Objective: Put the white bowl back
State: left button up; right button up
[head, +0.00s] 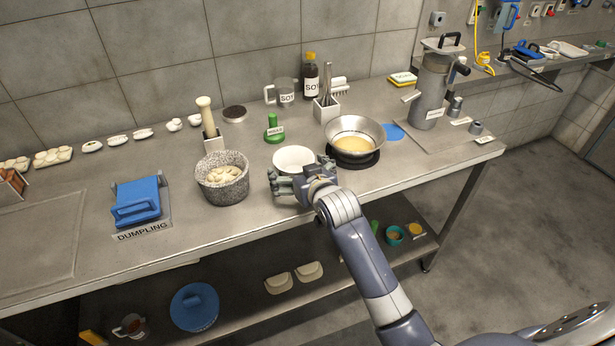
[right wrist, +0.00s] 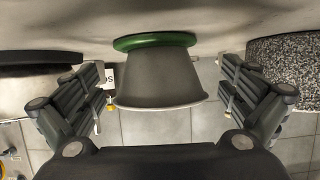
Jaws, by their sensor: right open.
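The white bowl (head: 293,159) stands on the metal counter between the speckled pot and the burner. In the right wrist view, which is upside down, the bowl (right wrist: 160,80) is between my fingers, with a gap on each side. A green disc (right wrist: 154,41) shows at its base; I cannot tell if it is under or behind the bowl. My right gripper (head: 292,186) is open at the bowl's front, hiding its lower part in the head view. It also shows in the right wrist view (right wrist: 165,95). My left gripper is out of view.
The speckled pot (head: 222,186) with dumplings stands close on the left. A steel pan (head: 355,128) on a burner stands close on the right. A green object (head: 274,131) with a label stands behind. Free counter lies in front of the pan.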

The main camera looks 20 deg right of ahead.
jog(key=v, duration=0.8)
jog(key=shift+d+r, duration=0.1)
jog(key=shift+r, duration=0.05)
jog(key=shift+w, duration=0.1)
